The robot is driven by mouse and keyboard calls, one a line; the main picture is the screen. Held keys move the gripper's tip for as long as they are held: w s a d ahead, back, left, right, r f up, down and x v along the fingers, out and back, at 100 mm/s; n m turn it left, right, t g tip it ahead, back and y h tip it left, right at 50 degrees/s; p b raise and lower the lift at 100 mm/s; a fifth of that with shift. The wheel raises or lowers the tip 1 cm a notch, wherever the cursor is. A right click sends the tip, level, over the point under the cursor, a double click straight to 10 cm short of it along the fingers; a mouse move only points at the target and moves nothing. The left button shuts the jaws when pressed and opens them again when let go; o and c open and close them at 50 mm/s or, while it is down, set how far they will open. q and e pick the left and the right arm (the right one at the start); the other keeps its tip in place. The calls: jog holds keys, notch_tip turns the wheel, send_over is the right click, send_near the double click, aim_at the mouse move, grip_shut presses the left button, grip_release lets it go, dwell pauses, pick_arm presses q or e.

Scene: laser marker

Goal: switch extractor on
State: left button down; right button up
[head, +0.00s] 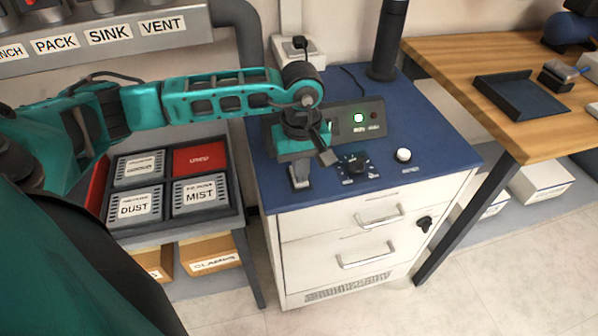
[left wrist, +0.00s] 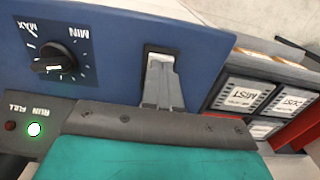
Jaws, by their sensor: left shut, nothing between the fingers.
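The extractor is a white cabinet (head: 345,225) with a blue top. A white rocker switch (left wrist: 162,60) in a dark frame sits on that top in the left wrist view; in the head view my gripper largely hides it. My left gripper (head: 300,184) points down at the switch, shut and empty. In the left wrist view its fingertips (left wrist: 160,72) overlap the rocker; I cannot tell whether they press it. The RUN lamp (head: 358,118) glows green, also in the left wrist view (left wrist: 34,129). The FULL lamp (head: 374,117) is dull red. My right gripper is not in view.
A black dial (head: 353,163) and a white button (head: 403,155) are right of the gripper on the blue top. A tray of filter cartridges (head: 128,222) is at left. A wooden bench (head: 470,50) with a blue tray (head: 522,95) stands at right.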

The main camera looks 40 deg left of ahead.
pick_arm(q)
notch_tip(320, 180, up, 7)
jog(key=p, duration=0.3)
jog(key=shift+p, duration=0.35)
jog(key=shift+f, duration=0.1)
